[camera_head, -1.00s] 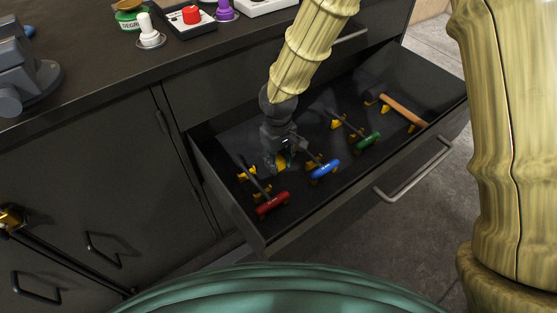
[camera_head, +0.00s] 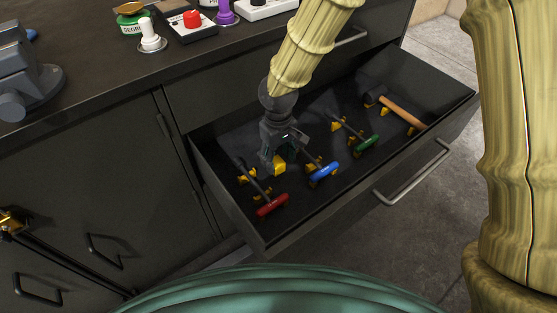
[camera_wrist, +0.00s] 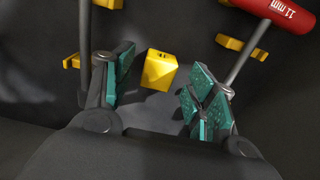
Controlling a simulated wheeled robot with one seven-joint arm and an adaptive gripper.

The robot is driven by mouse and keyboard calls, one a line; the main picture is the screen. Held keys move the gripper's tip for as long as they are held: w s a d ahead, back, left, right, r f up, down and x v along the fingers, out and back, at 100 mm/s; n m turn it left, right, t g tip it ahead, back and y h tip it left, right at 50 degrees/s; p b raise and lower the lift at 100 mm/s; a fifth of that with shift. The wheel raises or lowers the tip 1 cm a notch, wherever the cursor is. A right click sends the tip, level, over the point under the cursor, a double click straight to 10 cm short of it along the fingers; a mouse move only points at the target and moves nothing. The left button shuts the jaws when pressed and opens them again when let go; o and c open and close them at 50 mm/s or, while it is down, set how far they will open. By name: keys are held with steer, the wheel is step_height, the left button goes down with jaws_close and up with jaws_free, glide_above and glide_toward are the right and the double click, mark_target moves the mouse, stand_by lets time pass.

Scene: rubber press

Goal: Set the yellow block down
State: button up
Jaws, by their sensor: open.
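The yellow block (camera_head: 279,169) is in the open drawer (camera_head: 330,205), left of the blue-handled tool (camera_head: 324,172) and behind the red-handled one (camera_head: 272,205). It appears to rest on the dark drawer floor. My gripper (camera_head: 277,157) is inside the drawer, just above the block. In the wrist view, the block (camera_wrist: 159,70) lies between and a little beyond the spread teal finger pads of my gripper (camera_wrist: 163,92). A gap shows on both sides of it, and neither pad touches it.
The drawer also holds a green-handled tool (camera_head: 364,142) and an orange-handled tool (camera_head: 402,112), with several small yellow holders. The red handle (camera_wrist: 275,12) is at the wrist view's top right. The drawer's walls surround my gripper. The counter (camera_head: 95,70) above carries several items.

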mark_target(278, 164)
step_height(278, 164, up, 9)
steer(key=p, duration=0.2)
steer(key=shift+r, duration=0.2)
steer(key=shift+c, duration=0.5)
stand_by(0.9)
